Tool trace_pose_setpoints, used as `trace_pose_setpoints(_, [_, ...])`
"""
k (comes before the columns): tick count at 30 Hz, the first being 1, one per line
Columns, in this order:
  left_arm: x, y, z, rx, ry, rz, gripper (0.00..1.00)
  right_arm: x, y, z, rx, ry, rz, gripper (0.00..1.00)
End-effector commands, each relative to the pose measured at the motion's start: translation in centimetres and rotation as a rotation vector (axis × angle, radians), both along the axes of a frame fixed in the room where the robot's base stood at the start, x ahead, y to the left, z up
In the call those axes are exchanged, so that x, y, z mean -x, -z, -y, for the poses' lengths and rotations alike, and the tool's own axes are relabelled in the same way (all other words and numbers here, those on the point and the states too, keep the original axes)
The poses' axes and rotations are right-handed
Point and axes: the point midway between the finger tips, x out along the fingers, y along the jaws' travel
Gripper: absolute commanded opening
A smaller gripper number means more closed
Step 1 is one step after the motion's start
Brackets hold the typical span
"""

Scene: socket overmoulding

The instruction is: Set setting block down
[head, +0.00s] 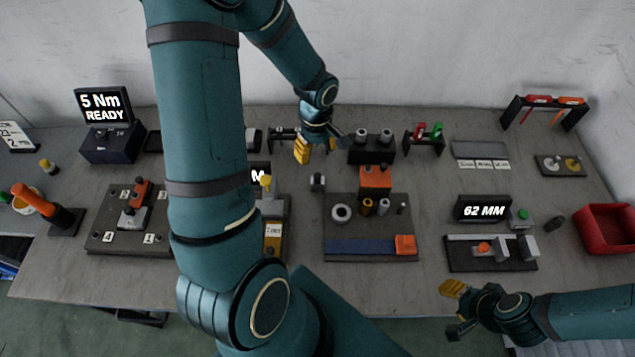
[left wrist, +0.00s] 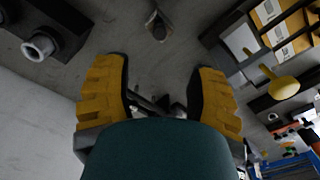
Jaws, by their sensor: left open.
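A small grey and dark block (head: 317,182), which may be the setting block, stands on the bare table left of the middle fixture plate. It also shows in the left wrist view (left wrist: 158,25), beyond the fingertips and apart from them. My left gripper (head: 318,148) is above the back of the table, behind the block. In the left wrist view its yellow fingers (left wrist: 158,95) are spread with no object held between them. My right gripper (head: 456,309) is over the front edge at the right, its fingers apart and empty.
The middle fixture plate (head: 370,205) holds a ring, small cylinders and orange blocks. A black holder (head: 371,155) with grey parts stands behind it. A yellow-topped device (head: 266,182) is left of the block. A gauge (head: 490,253) and a red bin (head: 606,228) are at the right.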

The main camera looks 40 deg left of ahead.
Motion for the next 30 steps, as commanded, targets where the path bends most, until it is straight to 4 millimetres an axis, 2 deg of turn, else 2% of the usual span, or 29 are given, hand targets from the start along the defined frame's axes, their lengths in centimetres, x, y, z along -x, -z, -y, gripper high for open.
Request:
trace_pose_setpoints(3, [0.1, 2.6, 0.1, 0.001, 0.002, -0.006, 0.57, 0.0, 0.4, 0.0, 0.001, 0.000, 0.000, 0.47])
trace_pose_setpoints(9, [0.1, 5.6, 0.1, 0.001, 0.003, -0.003, 0.57, 0.0, 0.7, 0.0, 0.001, 0.000, 0.000, 0.47])
trace_pose_setpoints(17, [0.1, 7.4, 0.2, 0.001, 0.004, -0.003, 0.57, 0.0, 0.7, 0.0, 0.002, 0.000, 0.000, 0.47])
trace_pose_setpoints(24, [0.1, 10.8, 0.4, 0.001, 0.003, -0.002, 0.57, -0.1, 0.9, -0.1, 0.002, 0.000, 0.000, 0.47])
trace_pose_setpoints(30, [0.1, 11.6, 0.4, 0.002, 0.002, -0.002, 0.57, 0.0, 1.0, -0.1, 0.002, 0.000, 0.000, 0.47])
